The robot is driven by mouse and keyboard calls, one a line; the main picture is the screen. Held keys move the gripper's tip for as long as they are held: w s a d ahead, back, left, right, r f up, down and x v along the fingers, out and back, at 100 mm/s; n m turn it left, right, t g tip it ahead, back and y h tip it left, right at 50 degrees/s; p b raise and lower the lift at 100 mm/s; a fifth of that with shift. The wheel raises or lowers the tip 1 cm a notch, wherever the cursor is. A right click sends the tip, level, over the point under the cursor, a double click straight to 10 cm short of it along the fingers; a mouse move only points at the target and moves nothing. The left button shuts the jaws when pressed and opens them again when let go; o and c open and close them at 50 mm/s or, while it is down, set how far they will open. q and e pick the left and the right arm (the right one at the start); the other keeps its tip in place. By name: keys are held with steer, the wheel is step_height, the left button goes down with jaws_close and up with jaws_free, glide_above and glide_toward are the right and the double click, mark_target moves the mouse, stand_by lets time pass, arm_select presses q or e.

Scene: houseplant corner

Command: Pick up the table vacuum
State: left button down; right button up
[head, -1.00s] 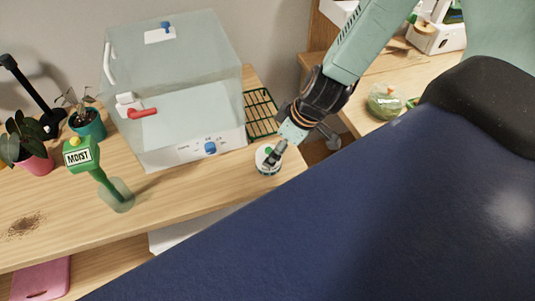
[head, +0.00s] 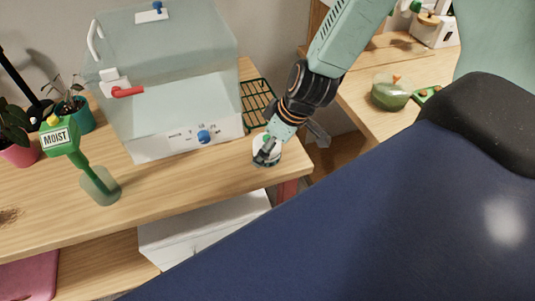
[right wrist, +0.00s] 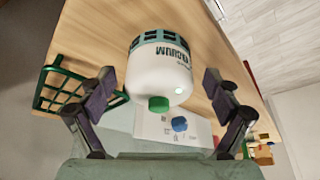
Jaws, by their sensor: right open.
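The table vacuum (head: 267,158) is a small white rounded body on the wooden table near its right front corner. In the right wrist view the vacuum (right wrist: 158,72) shows a teal slotted band at its base, the lettering "VACUUM" and a green knob on top. My right gripper (head: 268,148) comes from above and partly hides it in the head view. In the right wrist view my right gripper (right wrist: 160,82) is open, with one finger on each side of the vacuum and visible gaps to both. My left gripper is not in view.
A clear box (head: 172,85) with a white base and blue dial stands left of the vacuum. A green rack (head: 257,102) lies behind it. A green "MOIST" meter (head: 62,140) and potted plants are at left.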

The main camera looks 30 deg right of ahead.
steer(key=shift+w+f, duration=0.2)
steer(key=shift+w, duration=0.05)
steer(key=shift+a, duration=0.1)
steer(key=shift+s+r, duration=0.15)
steer(key=shift+s, duration=0.05)
steer(key=c, duration=0.3)
steer(key=shift+w, duration=0.1)
steer(key=c, duration=1.1)
step_height(320, 180, up, 18)
steer(key=p, duration=1.7)
